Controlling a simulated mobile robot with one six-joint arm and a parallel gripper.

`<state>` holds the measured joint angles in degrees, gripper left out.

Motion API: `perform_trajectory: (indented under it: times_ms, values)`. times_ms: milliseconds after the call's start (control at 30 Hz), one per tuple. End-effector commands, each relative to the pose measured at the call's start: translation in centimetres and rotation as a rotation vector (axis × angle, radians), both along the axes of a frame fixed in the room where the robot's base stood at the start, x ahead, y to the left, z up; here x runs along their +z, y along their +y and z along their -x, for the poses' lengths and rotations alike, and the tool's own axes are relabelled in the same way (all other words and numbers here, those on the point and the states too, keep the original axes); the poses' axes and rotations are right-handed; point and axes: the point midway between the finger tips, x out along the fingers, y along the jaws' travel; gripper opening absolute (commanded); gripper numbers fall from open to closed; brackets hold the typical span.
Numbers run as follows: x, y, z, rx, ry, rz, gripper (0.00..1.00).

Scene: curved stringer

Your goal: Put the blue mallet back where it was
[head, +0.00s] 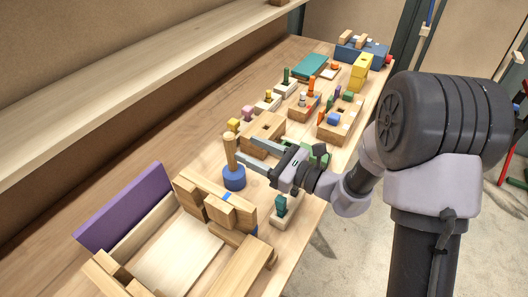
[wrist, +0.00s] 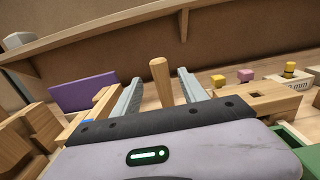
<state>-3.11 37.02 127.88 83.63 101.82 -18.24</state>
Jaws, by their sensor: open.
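The blue mallet stands upright on the workbench, with its blue head (head: 234,180) down and its wooden handle (head: 230,150) up. My gripper (head: 246,153) is open, and its two fingers reach left toward the handle from the right. In the wrist view the handle (wrist: 162,82) shows between the two open fingers of my gripper (wrist: 158,84). No finger appears to touch the handle. The mallet's head is hidden in the wrist view behind my gripper body.
A wooden block with a hole (head: 263,132) stands just behind my gripper. A wooden frame assembly (head: 215,203) and a purple board (head: 124,207) lie in front and left. A small teal-topped piece (head: 281,206) stands near the right edge. Several blocks and tools fill the far bench.

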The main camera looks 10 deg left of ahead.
Motion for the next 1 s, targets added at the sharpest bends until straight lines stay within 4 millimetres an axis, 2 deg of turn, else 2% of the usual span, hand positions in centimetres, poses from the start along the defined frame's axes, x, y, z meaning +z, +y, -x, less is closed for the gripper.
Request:
perform_trajectory:
  times_ms: [33, 100, 200, 367, 467, 567, 600, 667, 700, 767, 800, 900, 1000]
  values:
    - [0.1, -1.3, 0.4, -0.005, 0.001, 0.0, 0.51]
    - [0.1, -2.7, 1.0, -0.004, 0.0, 0.001, 0.51]
    - [0.0, -4.0, 1.6, -0.003, 0.0, 0.0, 0.51]
    - [-0.1, -4.5, 1.9, 0.0, 0.0, 0.0, 0.51]
    - [0.8, -4.1, 2.9, 0.042, -0.028, 0.026, 0.51]
    - [3.8, -2.8, 7.7, 0.221, -0.15, 0.168, 0.51]
    - [4.8, -2.6, 10.6, 0.322, -0.225, 0.27, 0.51]
    - [5.3, -3.3, 15.2, 0.47, -0.355, 0.465, 0.51]
    - [5.2, -4.5, 17.8, 0.555, -0.448, 0.613, 0.51]
    - [4.8, -7.3, 20.6, 0.653, -0.59, 0.855, 0.51]
    - [4.6, -9.5, 21.7, 0.695, -0.684, 1.02, 0.51]
    - [5.1, -15.0, 22.5, 0.736, -0.882, 1.393, 0.51]
    - [6.5, -18.7, 22.2, 0.723, -1.006, 1.644, 0.51]
